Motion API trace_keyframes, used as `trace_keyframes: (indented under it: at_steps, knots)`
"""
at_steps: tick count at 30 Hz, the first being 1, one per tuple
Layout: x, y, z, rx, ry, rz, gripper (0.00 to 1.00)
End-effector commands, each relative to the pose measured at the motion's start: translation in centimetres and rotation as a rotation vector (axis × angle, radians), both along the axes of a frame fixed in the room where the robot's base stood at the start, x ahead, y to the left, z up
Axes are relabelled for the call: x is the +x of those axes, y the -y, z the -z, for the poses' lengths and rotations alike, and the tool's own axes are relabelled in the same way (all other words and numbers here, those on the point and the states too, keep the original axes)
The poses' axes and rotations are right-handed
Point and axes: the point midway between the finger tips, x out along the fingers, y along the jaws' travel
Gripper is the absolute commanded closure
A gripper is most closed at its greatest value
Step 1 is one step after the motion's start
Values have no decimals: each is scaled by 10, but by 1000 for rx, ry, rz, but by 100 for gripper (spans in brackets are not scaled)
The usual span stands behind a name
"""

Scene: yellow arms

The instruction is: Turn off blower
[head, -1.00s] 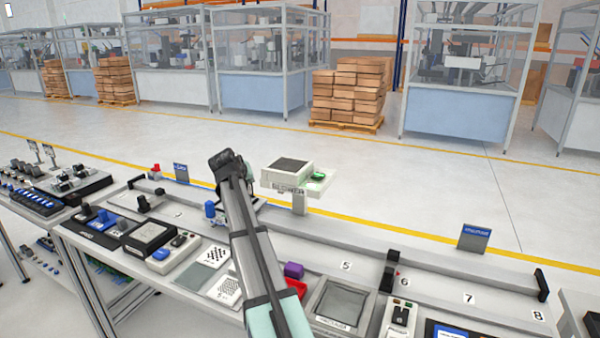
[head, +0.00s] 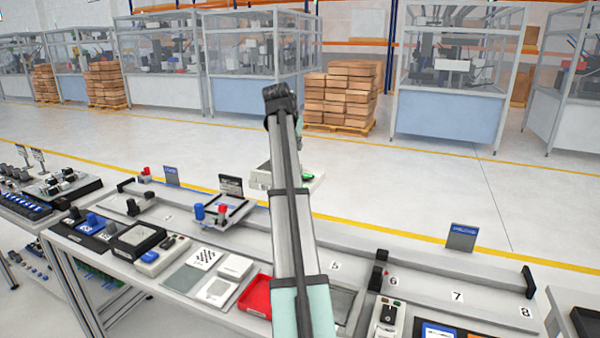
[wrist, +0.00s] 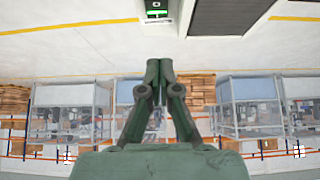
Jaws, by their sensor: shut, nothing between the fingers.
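A white box-shaped unit (head: 259,177) with a green part stands on a post behind the bench rail in the head view; it looks like the blower. My arm hides its middle. In the wrist view its dark grille (wrist: 232,14) and a lit green switch (wrist: 157,14) show at the top edge. My gripper (wrist: 158,64) is shut and empty, with its fingertips together below the switch in that picture and apart from it. In the head view my raised arm passes in front of the unit, and the fingers cannot be made out.
Beyond is open floor, with stacked boxes (head: 340,98) and caged machines.

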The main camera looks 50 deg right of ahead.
Motion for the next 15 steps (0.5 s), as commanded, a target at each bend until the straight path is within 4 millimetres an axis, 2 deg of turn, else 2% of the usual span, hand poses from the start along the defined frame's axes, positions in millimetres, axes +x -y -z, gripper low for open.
trace_keyframes:
  at_steps: [8,15]
  knots:
    - [1,1,1,-1,-1,-2,100]
    - [4,14,19,0,-2,-1,100]
